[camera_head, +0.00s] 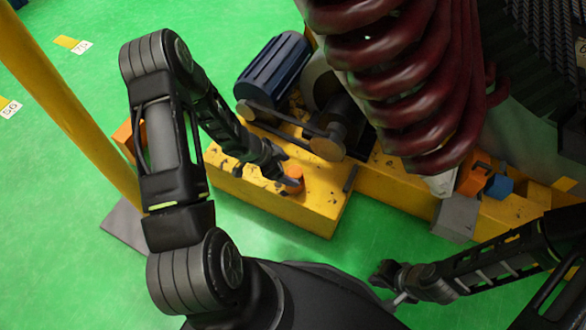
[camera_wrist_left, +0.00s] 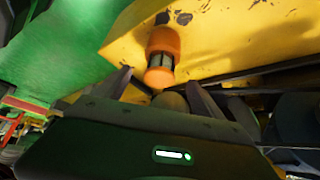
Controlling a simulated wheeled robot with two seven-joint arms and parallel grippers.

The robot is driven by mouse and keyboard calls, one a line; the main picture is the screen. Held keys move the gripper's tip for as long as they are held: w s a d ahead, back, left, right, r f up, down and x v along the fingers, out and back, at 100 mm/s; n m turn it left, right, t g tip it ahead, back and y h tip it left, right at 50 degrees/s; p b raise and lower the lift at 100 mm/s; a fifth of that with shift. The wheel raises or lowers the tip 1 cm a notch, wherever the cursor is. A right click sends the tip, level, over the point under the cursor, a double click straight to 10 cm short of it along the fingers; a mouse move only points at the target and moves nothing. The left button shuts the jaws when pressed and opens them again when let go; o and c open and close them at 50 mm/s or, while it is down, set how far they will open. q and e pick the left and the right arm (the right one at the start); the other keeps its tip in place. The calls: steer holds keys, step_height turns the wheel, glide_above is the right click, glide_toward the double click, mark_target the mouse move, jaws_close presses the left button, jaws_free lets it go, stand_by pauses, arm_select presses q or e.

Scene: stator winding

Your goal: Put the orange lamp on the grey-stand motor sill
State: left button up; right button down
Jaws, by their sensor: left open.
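The orange lamp (camera_head: 293,180) is a small orange cylinder with a dark middle band. It stands on the yellow motor sill (camera_head: 318,213), near its front right part. It also shows in the left wrist view (camera_wrist_left: 162,55), just beyond my fingertips. My left gripper (camera_head: 284,180) is open at the lamp's left side in the head view. In the left wrist view, the two fingers (camera_wrist_left: 158,86) are spread with the lamp in front of the gap between them. I cannot tell whether they touch it. My right gripper (camera_head: 386,283) is low at the right, away from the lamp; its finger opening is unclear.
A blue motor (camera_head: 274,72) and a belt drive (camera_head: 328,142) stand behind the lamp. Dark red coils (camera_head: 395,70) hang at the upper right. A grey block (camera_head: 455,217) and a blue block (camera_head: 499,187) are at the right. A yellow post (camera_head: 70,110) rises at the left. Green floor is free in front.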

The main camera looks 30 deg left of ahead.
arm_select(q)
steer(key=p+v, duration=0.3)
steer(key=v, duration=0.5)
stand_by(0.6)
